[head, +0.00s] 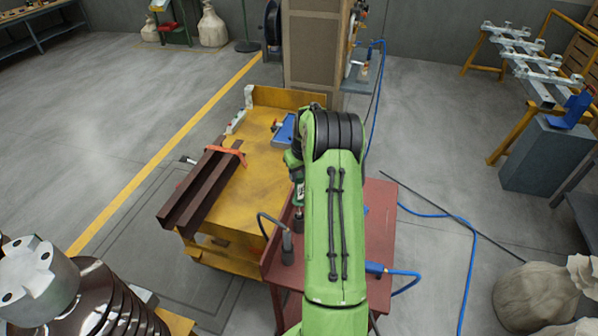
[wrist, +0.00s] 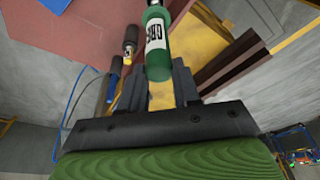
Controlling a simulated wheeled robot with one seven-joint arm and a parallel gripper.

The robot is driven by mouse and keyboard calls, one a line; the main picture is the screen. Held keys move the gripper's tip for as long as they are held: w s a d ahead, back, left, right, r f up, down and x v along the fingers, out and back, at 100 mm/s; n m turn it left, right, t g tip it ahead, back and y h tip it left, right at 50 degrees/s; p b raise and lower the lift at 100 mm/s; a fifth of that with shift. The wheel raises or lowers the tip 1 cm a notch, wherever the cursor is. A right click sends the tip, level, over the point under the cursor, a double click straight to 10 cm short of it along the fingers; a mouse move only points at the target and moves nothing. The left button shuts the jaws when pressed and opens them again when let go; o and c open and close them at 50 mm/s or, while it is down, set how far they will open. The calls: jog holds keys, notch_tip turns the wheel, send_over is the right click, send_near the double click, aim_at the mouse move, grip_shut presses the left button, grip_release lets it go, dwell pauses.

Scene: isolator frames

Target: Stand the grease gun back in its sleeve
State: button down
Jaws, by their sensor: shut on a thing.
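The grease gun (wrist: 157,45) is a green cylinder with a white lettered label, between the black jaws of my gripper (wrist: 160,88) in the wrist view. My gripper is shut on it. In the head view a green and white part of the grease gun (head: 298,190) shows just left of my green arm, above the red cart (head: 380,215). A dark upright cylinder with a black hose (head: 287,248) stands at the cart's left side. I cannot tell which thing is the sleeve; my arm hides much of the cart top.
A yellow cart (head: 265,165) with brown steel beams (head: 203,185) and an orange strap stands left of the red cart. A tall cardboard-coloured column (head: 312,50) stands behind. Blue hose (head: 465,260) lies on the floor at right. Open floor lies at far left.

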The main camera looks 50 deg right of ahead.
aim_at(299, 190)
jog(key=shift+s+a+f+b+x, duration=0.1)
jog(key=shift+s+b+x, duration=0.2)
jog(key=shift+b+x, duration=0.85)
jog(key=shift+s+a+f+b+x, duration=0.1)
jog(key=shift+s+b+x, duration=0.15)
jog(key=shift+b+x, duration=0.85)
jog(key=shift+s+a+f+b+x, duration=0.25)
jog(key=shift+b+x, duration=0.5)
jog(key=shift+x, duration=0.8)
jog(key=shift+d+r, duration=0.1)
jog(key=shift+r, duration=0.2)
jog(key=c, duration=0.7)
grip_release()
jog(key=shift+c, duration=0.2)
jog(key=v, duration=1.6)
jog(key=shift+f, duration=0.15)
